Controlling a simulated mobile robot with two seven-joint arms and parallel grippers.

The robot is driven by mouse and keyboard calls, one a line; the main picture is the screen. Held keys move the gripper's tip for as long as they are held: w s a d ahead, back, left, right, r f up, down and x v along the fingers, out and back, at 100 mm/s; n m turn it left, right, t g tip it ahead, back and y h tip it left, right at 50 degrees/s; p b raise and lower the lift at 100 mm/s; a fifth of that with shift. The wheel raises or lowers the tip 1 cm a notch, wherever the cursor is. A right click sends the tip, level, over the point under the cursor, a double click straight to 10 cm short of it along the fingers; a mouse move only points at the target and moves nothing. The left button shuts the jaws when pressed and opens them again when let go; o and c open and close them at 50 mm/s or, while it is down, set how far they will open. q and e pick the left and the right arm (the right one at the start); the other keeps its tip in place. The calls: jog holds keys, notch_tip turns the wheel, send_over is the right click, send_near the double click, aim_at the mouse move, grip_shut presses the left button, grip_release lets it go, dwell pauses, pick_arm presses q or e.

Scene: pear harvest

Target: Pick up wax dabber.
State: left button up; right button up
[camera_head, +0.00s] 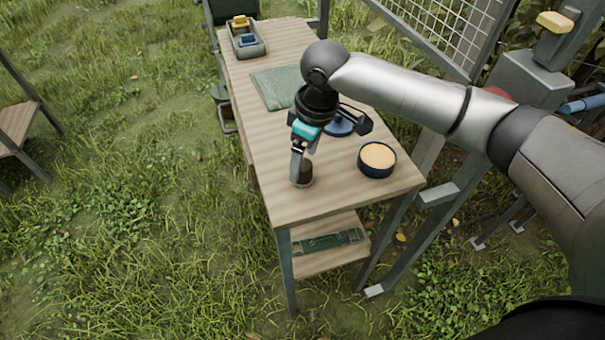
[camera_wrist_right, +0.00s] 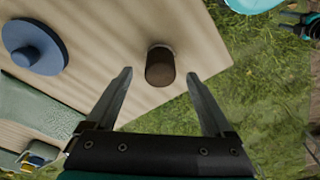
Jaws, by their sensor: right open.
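A small dark brown cylinder, which I take to be the wax dabber (camera_head: 306,175), stands on the wooden table near its front left edge. In the right wrist view, the dabber (camera_wrist_right: 160,67) shows between my fingertips, touching neither. My right gripper (camera_head: 300,172) is open and points down at the dabber from above; in the right wrist view the gripper (camera_wrist_right: 160,74) shows both fingers spread and empty. In the head view a finger partly hides the dabber. I cannot tell exactly how far the tips are from it. My left gripper is not in view.
A dark blue bowl of yellow wax (camera_head: 378,157) stands right of the dabber. A blue knobbed lid (camera_wrist_right: 34,46) lies behind, partly hidden in the head view. A green cloth (camera_head: 275,88) and a grey-green bin (camera_head: 260,50) are farther back on the table (camera_head: 330,205).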

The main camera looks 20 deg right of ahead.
notch_tip(320, 180, down, 2)
jog(key=shift+w+a+f, duration=0.1)
jog(key=shift+f, duration=0.05)
jog(key=shift+c, duration=0.3)
grip_shut()
dwell(0.4)
